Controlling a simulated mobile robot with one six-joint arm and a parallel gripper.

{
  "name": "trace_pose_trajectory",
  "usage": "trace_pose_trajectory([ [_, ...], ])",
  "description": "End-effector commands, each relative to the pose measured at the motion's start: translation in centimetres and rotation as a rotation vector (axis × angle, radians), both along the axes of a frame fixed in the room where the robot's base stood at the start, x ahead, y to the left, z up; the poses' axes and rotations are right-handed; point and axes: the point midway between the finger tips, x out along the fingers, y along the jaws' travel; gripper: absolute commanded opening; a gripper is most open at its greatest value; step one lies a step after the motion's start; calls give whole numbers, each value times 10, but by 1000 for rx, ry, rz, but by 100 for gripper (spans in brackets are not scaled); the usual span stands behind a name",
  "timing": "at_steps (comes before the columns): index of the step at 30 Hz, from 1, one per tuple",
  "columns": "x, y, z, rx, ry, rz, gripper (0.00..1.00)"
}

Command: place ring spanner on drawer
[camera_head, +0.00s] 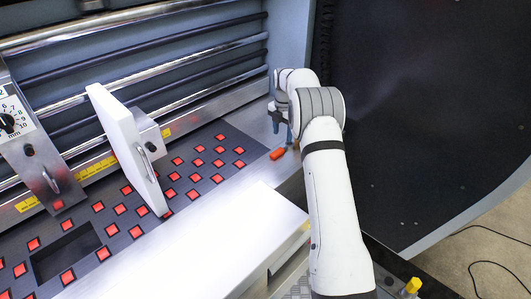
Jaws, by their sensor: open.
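My gripper (282,122) is at the far end of my white arm, pointing down over the metal ledge at the right end of the machine bed. Its fingers look bluish and apart, with nothing clearly held between them. A small orange piece (278,153) lies on the ledge just below the gripper; I cannot tell whether it belongs to a tool. I cannot make out a ring spanner; the arm may hide it. A bright white flat-topped box (235,235), possibly the drawer, juts out at the front of the machine, left of my arm.
A tilted white panel with a metal handle (130,145) stands on the dark bed with several red squares. A metal unit with a dial (28,135) is at the left. Rails run along the back. A large black panel (430,100) is on the right.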

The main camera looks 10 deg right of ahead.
Motion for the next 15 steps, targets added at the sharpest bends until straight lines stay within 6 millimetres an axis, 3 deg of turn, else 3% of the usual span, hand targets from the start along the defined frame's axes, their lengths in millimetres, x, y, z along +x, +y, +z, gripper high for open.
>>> trace_pose_trajectory([
  [15, -7, 10, -63, 1, 2, -4, 49],
])
